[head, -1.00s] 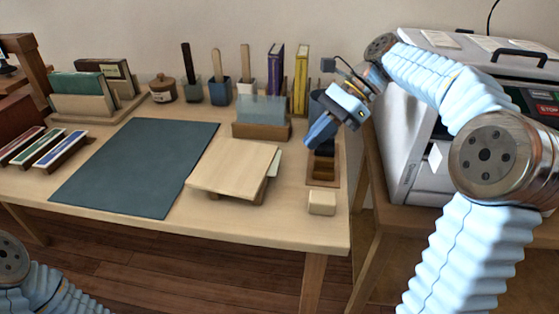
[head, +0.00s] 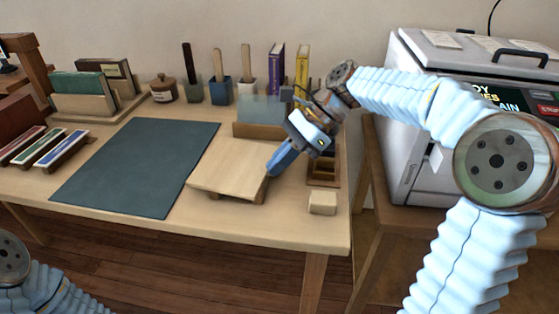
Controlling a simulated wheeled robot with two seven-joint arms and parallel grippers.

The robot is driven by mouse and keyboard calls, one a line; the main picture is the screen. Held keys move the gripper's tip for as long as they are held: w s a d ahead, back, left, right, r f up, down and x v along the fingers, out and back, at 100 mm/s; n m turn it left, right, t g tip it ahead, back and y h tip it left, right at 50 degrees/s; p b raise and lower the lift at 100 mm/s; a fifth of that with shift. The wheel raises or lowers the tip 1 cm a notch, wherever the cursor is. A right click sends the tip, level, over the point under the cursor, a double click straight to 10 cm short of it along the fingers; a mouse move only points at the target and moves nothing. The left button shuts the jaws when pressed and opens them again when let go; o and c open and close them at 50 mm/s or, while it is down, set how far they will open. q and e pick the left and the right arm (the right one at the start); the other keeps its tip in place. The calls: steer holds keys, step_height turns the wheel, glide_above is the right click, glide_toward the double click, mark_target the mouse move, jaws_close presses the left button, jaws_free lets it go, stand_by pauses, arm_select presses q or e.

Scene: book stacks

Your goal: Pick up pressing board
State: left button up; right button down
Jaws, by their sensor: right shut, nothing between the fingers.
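The pressing board is most likely the pale wooden board (head: 230,167) on the table, right of the dark mat; it rests raised on small wooden supports. My right gripper (head: 273,170) is shut and empty, its blue fingers pointing down at the board's right edge. I cannot tell whether the fingertips touch the board. The hand hides part of the card holder behind it. My left gripper is out of view; only part of my left arm shows at the bottom left.
A dark mat (head: 135,165) lies left of the board. A small wooden block (head: 322,202) and a wooden tray (head: 324,172) are to the right. Several tool cups stand at the back. A grey machine (head: 411,130) stands on the right. The table's front strip is clear.

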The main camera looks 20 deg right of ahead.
mark_target(252, 177)
steer(key=a, duration=0.3)
steer(key=shift+a, duration=0.4)
steer(key=shift+d, duration=0.1)
